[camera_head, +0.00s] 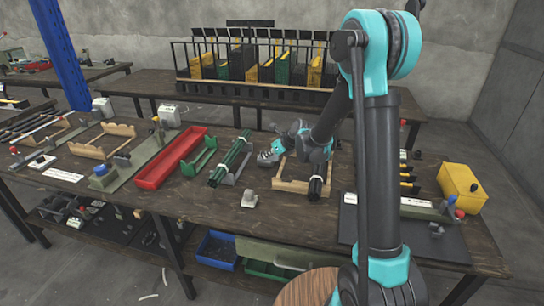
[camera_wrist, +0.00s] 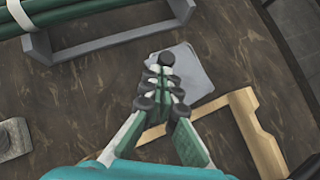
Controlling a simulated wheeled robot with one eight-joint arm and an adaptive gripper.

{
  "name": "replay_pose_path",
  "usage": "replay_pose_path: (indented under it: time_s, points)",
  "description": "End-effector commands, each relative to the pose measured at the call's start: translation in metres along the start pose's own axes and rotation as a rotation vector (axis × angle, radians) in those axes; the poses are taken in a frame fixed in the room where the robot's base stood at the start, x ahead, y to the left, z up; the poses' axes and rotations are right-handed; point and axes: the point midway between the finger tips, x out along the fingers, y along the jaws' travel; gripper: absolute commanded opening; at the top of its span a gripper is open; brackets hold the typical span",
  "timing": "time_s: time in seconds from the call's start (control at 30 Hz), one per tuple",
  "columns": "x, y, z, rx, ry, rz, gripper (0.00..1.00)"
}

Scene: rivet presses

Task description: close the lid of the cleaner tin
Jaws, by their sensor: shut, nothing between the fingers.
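My gripper (camera_wrist: 165,75) is shut and empty, pointing down over the table. It also shows in the head view (camera_head: 267,157), behind the wooden frame and right of the green rods. In the wrist view a flat, light grey, squarish thing (camera_wrist: 198,72) lies under and beside my fingertips; it may be the cleaner tin or its lid. The fingers cover part of it, and I cannot tell whether they touch it or how the lid stands. In the head view my gripper hides this spot.
Green rods (camera_head: 231,158) rest in a grey rack to the left. A wooden frame (camera_head: 291,186) stands close on the right, beneath my arm. A small grey block (camera_head: 249,200) sits in front. A red tray (camera_head: 171,160) is farther left. Bare tabletop lies around the block.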

Motion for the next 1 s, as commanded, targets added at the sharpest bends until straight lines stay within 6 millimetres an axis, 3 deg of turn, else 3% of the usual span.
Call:
replay_pose_path:
  time_s: [1.0]
  points:
    - [0.0069,0.0009,0.0067,-0.001,0.000,0.002,0.00]
